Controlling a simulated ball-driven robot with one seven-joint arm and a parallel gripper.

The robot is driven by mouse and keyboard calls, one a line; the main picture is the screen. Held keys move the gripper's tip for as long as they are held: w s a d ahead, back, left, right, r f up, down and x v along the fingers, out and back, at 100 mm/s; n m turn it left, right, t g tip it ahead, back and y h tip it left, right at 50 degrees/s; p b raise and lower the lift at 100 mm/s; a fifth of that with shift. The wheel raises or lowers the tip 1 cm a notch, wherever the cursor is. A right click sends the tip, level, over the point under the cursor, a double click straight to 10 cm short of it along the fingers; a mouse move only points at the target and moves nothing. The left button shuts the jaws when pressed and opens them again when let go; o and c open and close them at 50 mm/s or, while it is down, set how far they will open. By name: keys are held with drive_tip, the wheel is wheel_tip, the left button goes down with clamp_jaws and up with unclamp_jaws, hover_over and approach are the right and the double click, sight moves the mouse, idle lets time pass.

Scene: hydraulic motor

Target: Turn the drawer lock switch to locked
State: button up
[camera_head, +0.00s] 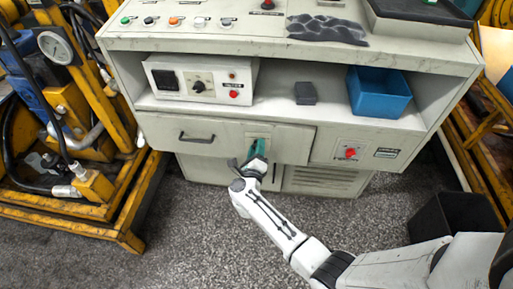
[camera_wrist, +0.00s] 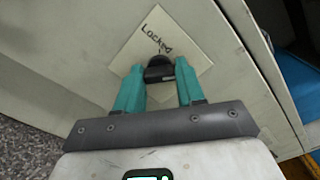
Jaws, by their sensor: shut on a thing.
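The drawer lock switch is a black knob (camera_wrist: 158,72) on a pale square plate marked "Locked" (camera_wrist: 138,40), in the wrist view. The plate also shows on the cabinet's drawer front (camera_head: 249,138) in the head view. My gripper (camera_wrist: 160,66) has its two teal fingers on either side of the knob, shut on it. The plate and the drawer edge look tilted in the wrist view. The fingers hide the knob in the head view (camera_head: 257,147). I cannot tell exactly which way the knob points. The drawer (camera_head: 190,136) with its dark handle looks closed.
A red switch (camera_head: 350,153) sits on the panel right of the drawer. A control box (camera_head: 200,80), a dark block (camera_head: 305,93) and a blue bin (camera_head: 379,92) are on the shelf above. Yellow frames flank the cabinet. A black bin (camera_head: 455,225) stands at right.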

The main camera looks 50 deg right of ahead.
drive_tip(key=shift+n+p, duration=2.8)
drive_tip(key=shift+n, duration=5.3)
drive_tip(key=shift+f, duration=0.1)
drive_tip(key=o, duration=1)
drive_tip(key=shift+o, duration=0.2)
drive_tip(key=p+v, duration=0.3)
drive_tip(key=v, duration=0.7)
drive_tip(key=shift+s+a, duration=0.15)
drive_tip(key=shift+a, duration=0.2)
